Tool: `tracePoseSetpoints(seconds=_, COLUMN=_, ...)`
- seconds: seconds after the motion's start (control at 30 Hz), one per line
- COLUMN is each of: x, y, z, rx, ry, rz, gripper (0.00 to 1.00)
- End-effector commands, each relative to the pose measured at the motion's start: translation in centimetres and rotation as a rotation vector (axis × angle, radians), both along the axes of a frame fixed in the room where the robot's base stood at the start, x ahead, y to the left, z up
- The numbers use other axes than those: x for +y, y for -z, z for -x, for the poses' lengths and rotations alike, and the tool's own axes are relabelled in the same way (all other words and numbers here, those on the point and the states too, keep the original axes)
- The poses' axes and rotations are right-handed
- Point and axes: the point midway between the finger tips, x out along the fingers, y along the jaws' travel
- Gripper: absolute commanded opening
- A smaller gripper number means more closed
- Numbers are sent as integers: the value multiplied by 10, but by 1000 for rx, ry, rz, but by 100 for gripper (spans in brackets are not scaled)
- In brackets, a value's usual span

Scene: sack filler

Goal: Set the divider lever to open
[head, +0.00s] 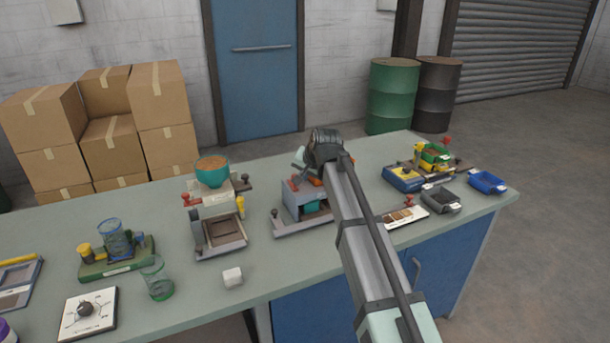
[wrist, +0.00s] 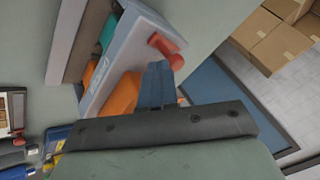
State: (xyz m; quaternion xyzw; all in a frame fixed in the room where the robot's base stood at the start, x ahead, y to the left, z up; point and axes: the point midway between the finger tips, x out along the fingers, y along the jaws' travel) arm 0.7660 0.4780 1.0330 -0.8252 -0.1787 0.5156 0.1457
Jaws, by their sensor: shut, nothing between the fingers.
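A blue-grey machine (head: 304,198) with orange and teal parts stands mid-table; its pale side fills the upper middle of the wrist view (wrist: 130,50). A red knobbed lever (wrist: 167,50) sticks out from that side. I cannot tell for certain that it is the divider lever. My gripper (wrist: 157,70) is shut and empty, its fingers just below the red knob in the wrist view, close to it; contact is unclear. An orange part (wrist: 122,95) lies behind and beside the fingers. In the head view my arm and wrist hide much of the machine's right side and top.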

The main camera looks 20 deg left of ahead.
Motion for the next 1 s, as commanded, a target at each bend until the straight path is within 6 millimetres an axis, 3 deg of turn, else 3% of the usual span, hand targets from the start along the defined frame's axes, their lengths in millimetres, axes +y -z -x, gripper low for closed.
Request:
tracePoseSetpoints(seconds=0.8, x=45, y=0, z=27, rx=-2, ry=642, rz=1, gripper=0)
tracePoseSetpoints(seconds=1.0, x=53, y=0, z=29, rx=0, ry=636, rz=-1, gripper=0)
